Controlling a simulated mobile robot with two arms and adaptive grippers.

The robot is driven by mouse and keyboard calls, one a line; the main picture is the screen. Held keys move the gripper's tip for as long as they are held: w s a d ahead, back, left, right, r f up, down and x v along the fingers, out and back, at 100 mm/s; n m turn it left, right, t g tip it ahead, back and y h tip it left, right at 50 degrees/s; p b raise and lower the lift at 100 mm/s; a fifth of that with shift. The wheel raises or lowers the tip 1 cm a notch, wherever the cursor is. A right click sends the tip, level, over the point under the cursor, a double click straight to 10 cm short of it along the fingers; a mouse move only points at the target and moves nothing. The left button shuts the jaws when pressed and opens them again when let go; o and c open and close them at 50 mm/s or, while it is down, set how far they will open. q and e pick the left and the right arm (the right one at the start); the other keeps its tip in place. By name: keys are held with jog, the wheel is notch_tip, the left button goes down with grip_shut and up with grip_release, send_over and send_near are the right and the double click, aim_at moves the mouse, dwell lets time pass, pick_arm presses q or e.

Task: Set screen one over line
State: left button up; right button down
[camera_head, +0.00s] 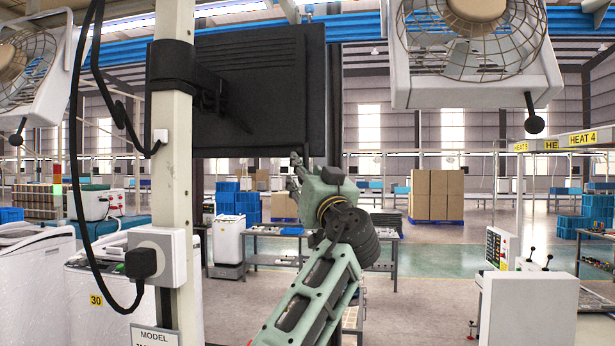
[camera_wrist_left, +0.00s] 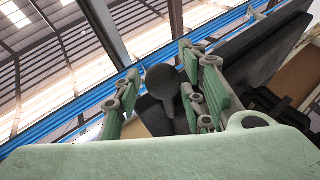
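A black screen (camera_head: 240,90), seen from behind, is held by a bracket (camera_head: 195,85) on a pale post. My left gripper (camera_head: 294,172) is at the screen's lower right edge, its fingers pointing up and left; contact cannot be told. In the left wrist view, its green fingers (camera_wrist_left: 160,95) are apart. A dark round knob on a stem (camera_wrist_left: 162,78) shows between them; whether they touch it is unclear. A large dark panel (camera_wrist_left: 255,55) fills the right of that view. No number on the screen is visible, and I cannot identify the line. My right gripper is out of view.
Caged fans hang at upper right (camera_head: 475,45) and upper left (camera_head: 28,65). A black cable and plug (camera_head: 140,262) hang on the post (camera_head: 175,150). A low table (camera_head: 275,260) stands behind my arm. Open floor (camera_head: 430,300) lies right of my arm, before a white cabinet (camera_head: 528,312).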

pick_arm(q)
jog(key=shift+s+f, duration=0.1)
jog(key=shift+f, duration=0.05)
jog(key=shift+s+d+f, duration=0.2)
jog(key=shift+s+f, duration=0.05)
jog(key=shift+s, duration=0.1)
jog(key=v, duration=0.6)
jog(key=shift+s, duration=0.2)
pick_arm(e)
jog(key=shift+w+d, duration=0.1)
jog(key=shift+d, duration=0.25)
